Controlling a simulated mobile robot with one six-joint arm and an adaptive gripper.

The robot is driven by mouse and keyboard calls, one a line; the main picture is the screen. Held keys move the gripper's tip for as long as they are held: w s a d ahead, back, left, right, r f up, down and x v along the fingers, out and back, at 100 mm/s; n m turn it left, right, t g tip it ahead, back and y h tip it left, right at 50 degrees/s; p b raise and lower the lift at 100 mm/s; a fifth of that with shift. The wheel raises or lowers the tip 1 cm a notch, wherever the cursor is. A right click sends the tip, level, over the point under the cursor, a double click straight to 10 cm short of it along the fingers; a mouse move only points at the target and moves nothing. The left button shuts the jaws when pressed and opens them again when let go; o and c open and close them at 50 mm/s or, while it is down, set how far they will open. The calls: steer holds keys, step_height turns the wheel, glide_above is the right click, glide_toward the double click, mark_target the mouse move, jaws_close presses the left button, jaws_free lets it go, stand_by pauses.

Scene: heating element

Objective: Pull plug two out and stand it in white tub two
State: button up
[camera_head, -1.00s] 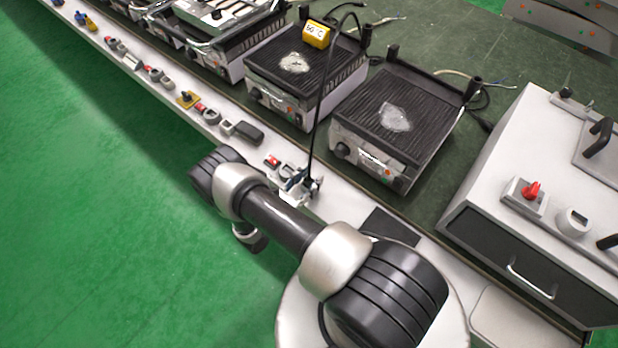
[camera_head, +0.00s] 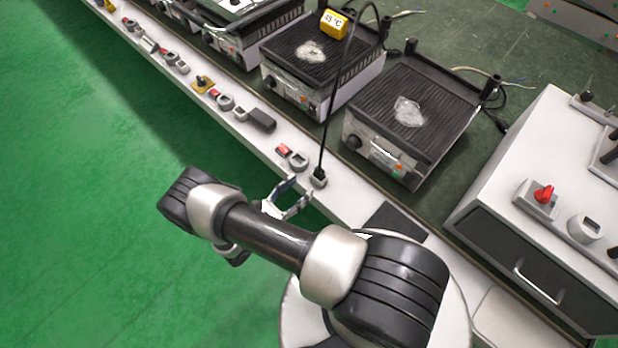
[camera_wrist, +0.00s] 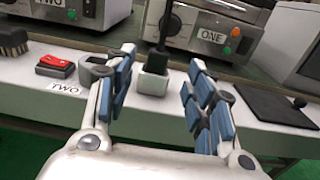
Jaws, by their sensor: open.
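A black plug (camera_head: 319,173) on a long black cable stands upright in a small white tub (camera_head: 319,183) on the white ledge. In the wrist view the plug (camera_wrist: 156,62) and this tub (camera_wrist: 152,83) lie ahead, between my fingers' lines. Left of it, a white socket (camera_head: 298,161) beside a red switch (camera_head: 284,150) has no plug in it; a label "TWO" (camera_wrist: 65,88) is below the switch.
Hotplates (camera_head: 413,118) stand behind the ledge; the nearer is marked "ONE" (camera_wrist: 211,37). The cable rises to the other hotplate (camera_head: 322,62), near a yellow temperature display (camera_head: 334,23). A dark pad (camera_wrist: 263,107) lies right of the tub. A white cabinet (camera_head: 545,170) stands right.

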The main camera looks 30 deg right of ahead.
steer(key=shift+v, duration=1.05)
steer(key=shift+r, duration=0.1)
step_height(320, 180, up, 26)
steer(key=d+m+g+y, duration=0.1)
steer(key=m+g+y, duration=0.7)
steer(key=m, duration=0.5)
steer(key=s+a+r+m+t+y, duration=0.2)
steer(key=s+r+m+t+y, duration=0.4)
steer(key=s+r, duration=0.9)
step_height(320, 180, up, 2)
steer(key=m+y, duration=0.3)
steer(key=shift+s+t, duration=0.25)
steer(key=shift+t, duration=0.05)
